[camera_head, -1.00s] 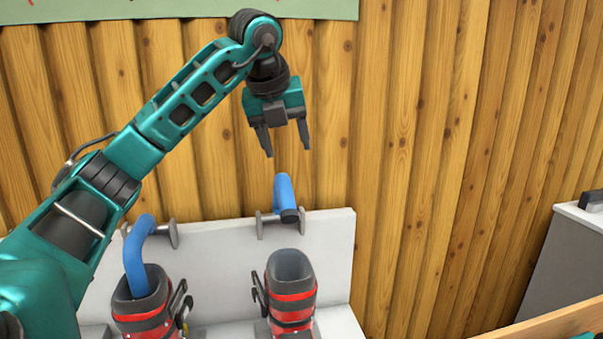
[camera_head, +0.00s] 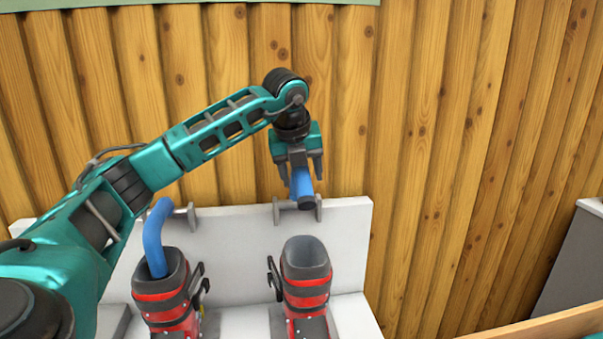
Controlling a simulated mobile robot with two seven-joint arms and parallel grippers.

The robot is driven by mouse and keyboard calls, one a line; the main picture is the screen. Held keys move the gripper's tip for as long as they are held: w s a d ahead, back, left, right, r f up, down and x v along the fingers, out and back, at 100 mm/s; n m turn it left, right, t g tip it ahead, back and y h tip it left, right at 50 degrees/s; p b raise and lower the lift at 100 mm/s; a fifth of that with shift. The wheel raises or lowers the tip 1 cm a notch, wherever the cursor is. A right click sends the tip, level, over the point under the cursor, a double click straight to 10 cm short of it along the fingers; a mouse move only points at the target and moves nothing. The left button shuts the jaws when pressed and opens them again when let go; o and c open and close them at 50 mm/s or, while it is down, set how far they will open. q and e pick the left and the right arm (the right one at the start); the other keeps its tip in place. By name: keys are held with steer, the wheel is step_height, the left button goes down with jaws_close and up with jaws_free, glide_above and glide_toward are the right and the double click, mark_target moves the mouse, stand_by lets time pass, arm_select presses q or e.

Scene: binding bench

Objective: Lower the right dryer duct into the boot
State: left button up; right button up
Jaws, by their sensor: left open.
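The right dryer duct (camera_head: 302,186) is a short blue tube with a dark end, raised on its bracket above the right boot. The right boot (camera_head: 306,282) is red and grey, upright, its top open and empty. My left gripper (camera_head: 301,180) points down at the right duct, with its open fingers on either side of the tube's upper part. I cannot tell whether they touch it. The left duct (camera_head: 155,238) bends down into the left boot (camera_head: 164,300). My right gripper is not in view.
A white dryer panel (camera_head: 240,240) stands behind the boots, with grey brackets on it. A wooden plank wall (camera_head: 440,150) is behind. A grey cabinet (camera_head: 578,265) and a wooden edge (camera_head: 545,327) are at the lower right.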

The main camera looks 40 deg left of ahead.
arm_select(q)
steer(key=shift+f, duration=0.15)
steer(key=shift+c, duration=0.2)
jaws_close()
stand_by(0.3)
